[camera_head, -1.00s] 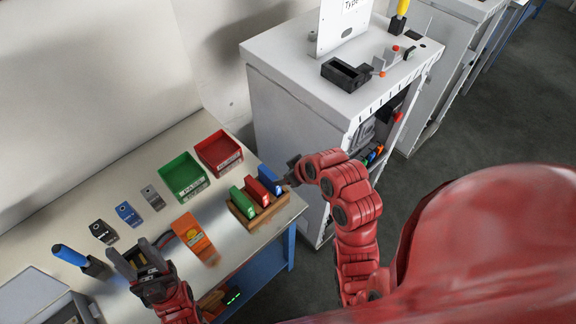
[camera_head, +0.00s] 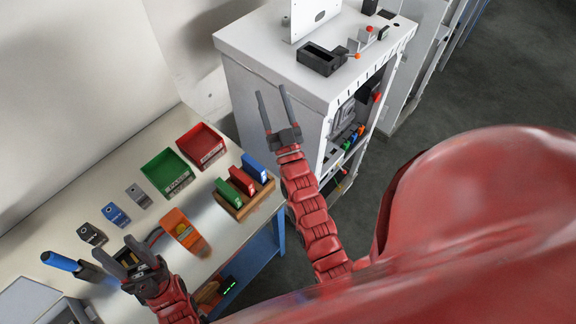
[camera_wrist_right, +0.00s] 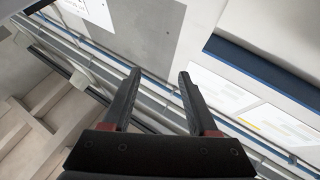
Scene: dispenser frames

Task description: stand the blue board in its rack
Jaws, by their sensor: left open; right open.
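The blue board (camera_head: 254,167) stands upright in the wooden rack (camera_head: 243,206) on the table, at its far right end. A red board (camera_head: 242,181) and a green board (camera_head: 229,193) stand beside it in the same rack. My right gripper (camera_head: 271,94) is open and empty, raised to the right of the rack and apart from it. In the right wrist view its two fingers (camera_wrist_right: 156,88) are spread with nothing between them. My left gripper (camera_head: 117,259) is open above the table's front left part, near an orange device.
A green bin (camera_head: 168,173) and a red bin (camera_head: 201,145) stand at the table's back. The orange device (camera_head: 184,230) and several small blocks (camera_head: 116,215) lie left of the rack. A blue-handled tool (camera_head: 62,262) is far left. A white cabinet (camera_head: 262,60) stands beyond my right gripper.

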